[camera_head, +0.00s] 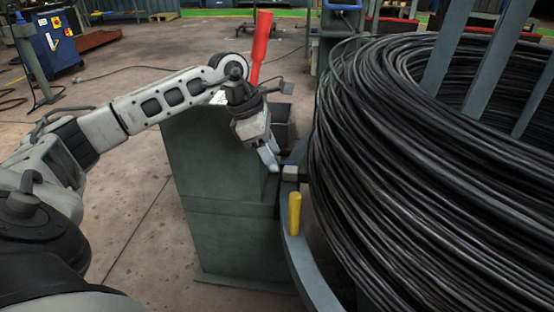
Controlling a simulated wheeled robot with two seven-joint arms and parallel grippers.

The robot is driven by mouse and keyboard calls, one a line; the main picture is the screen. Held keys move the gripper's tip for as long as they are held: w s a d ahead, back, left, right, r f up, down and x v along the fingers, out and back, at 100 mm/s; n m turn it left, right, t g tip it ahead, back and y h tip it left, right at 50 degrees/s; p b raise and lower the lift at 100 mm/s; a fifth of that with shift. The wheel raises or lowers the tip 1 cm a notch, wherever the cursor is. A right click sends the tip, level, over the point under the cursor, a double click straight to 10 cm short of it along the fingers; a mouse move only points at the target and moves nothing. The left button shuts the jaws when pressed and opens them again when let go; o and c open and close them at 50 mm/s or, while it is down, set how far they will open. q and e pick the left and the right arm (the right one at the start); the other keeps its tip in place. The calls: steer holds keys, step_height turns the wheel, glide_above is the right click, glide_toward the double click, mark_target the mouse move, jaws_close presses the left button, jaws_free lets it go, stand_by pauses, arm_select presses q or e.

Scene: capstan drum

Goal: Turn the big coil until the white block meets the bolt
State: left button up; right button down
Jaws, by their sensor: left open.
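The big coil (400,150) of black wire fills the right side, standing on a grey curved rim (312,275). A small pale block (290,173) sits at the rim's left edge, beside the corner of a green cabinet; it looks like the white block. A dark piece lies close against it, but I cannot tell whether it is the bolt or whether they touch. A yellow peg (295,213) stands upright on the rim just below. My left gripper (269,160) is open, pointing down just left of the pale block. My right gripper is out of view.
The green cabinet (228,225) stands under my left arm, left of the coil. A red handle (260,47) rises behind my left wrist. Grey upright bars (447,45) stand inside the coil. A blue machine (50,42) is far left; the floor between is mostly clear.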

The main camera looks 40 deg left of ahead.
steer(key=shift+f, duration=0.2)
arm_select(q)
steer(key=n+g+y+b, duration=0.3)
steer(key=n+y+b, duration=0.1)
steer(key=n, duration=0.3)
glide_above(294, 209)
steer(key=w, duration=0.1)
steer(key=f, duration=0.8)
steer(key=shift+a+f, duration=0.35)
steer(key=shift+a, duration=0.05)
step_height(294, 209, down, 6)
steer(key=shift+w+r+b, duration=0.1)
steer(key=shift+b, duration=0.9)
steer(key=shift+f, duration=0.7)
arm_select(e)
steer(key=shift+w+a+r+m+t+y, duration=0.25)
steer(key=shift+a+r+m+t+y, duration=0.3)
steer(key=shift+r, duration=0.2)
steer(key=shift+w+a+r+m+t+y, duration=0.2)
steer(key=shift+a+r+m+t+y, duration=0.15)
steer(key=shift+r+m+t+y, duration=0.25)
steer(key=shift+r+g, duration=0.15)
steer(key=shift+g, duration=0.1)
